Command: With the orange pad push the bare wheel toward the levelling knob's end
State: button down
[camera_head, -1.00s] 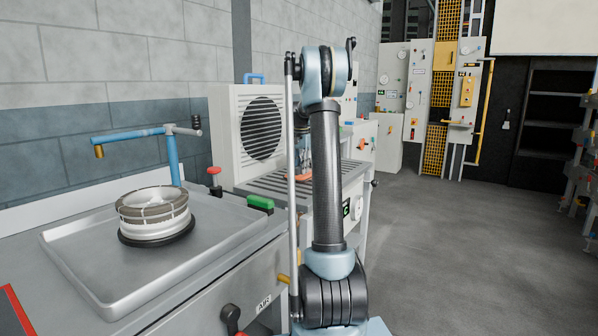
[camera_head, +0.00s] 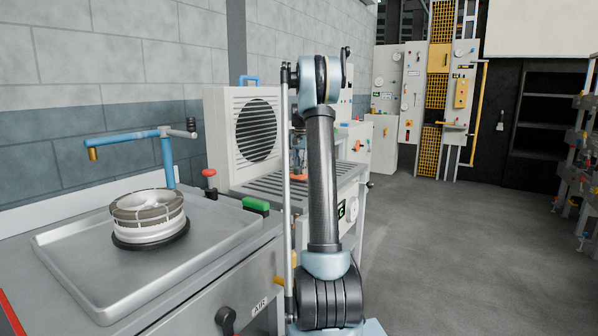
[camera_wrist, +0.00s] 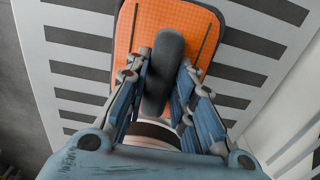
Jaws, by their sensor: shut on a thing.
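My gripper (camera_wrist: 158,85) is shut on the dark handle of the orange pad (camera_wrist: 195,22) in the wrist view. The pad lies above a white slotted surface; I cannot tell whether it touches. The pad also shows small and partly hidden beside my arm in the head view (camera_head: 299,178). A curved brown and white thing (camera_wrist: 152,134) shows between the fingers, mostly hidden; I cannot tell whether it is a wheel. In the head view a white wheel with a grey-brown top (camera_head: 148,228) sits on a dark ring in the tray. I cannot make out which knob is the levelling knob.
The metal tray (camera_head: 80,283) lies on the bench at left, under a blue swivel arm (camera_head: 168,160). A red knob (camera_head: 209,173) and a green block (camera_head: 256,204) stand beside it. A louvred white cabinet (camera_head: 228,140) stands behind the slotted bench.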

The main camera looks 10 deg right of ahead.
jog(key=shift+w+d, duration=4.35)
jog(key=shift+w, duration=0.05)
jog(key=shift+s+a, duration=0.1)
jog(key=shift+a, duration=0.05)
jog(key=shift+s+a, duration=0.95)
jog(key=shift+s, duration=0.05)
jog(key=shift+r, duration=5.5)
